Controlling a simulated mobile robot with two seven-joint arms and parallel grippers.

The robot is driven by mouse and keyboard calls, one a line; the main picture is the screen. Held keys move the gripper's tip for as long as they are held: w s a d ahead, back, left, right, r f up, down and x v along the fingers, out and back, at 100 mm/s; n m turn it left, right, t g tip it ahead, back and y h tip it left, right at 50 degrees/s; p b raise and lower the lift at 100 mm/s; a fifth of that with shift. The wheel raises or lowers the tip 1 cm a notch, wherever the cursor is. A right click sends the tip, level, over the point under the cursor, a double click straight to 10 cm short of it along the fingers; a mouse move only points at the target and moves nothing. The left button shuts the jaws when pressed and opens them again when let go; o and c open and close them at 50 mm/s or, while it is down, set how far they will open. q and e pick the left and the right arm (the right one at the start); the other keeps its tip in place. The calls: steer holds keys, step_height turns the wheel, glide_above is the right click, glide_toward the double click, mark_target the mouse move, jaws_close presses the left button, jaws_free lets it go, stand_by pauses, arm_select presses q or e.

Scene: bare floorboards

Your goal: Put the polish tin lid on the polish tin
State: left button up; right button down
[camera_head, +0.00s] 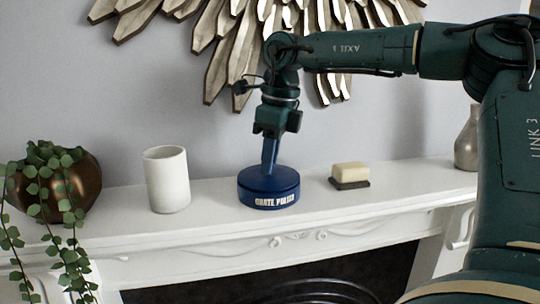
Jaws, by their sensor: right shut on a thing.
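The round blue polish tin (268,200) stands upright on the white mantelpiece, with "GRATE POLISH" in pale letters on its front. The blue polish tin lid (255,181) is at the top of the tin, roughly level and lined up with it. I cannot tell whether it is fully seated. My right gripper (270,163) points straight down over the middle of the lid and is shut on it. The exact grip is too small and dark to make out. My left gripper is not in view.
A white cup (167,180) stands left of the tin, and a plant in a bronze pot (84,184) at the far left. A cream block on a dark base (350,176) lies to the right. A grey vase (467,143) stands farther right. The shelf's front edge (330,212) is close.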

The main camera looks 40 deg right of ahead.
steer(key=shift+f, duration=0.25)
steer(key=c, duration=1.2)
jaws_free()
steer(key=shift+r, duration=0.15)
steer(key=shift+r+p, duration=0.95)
steer(key=shift+r, duration=2.5)
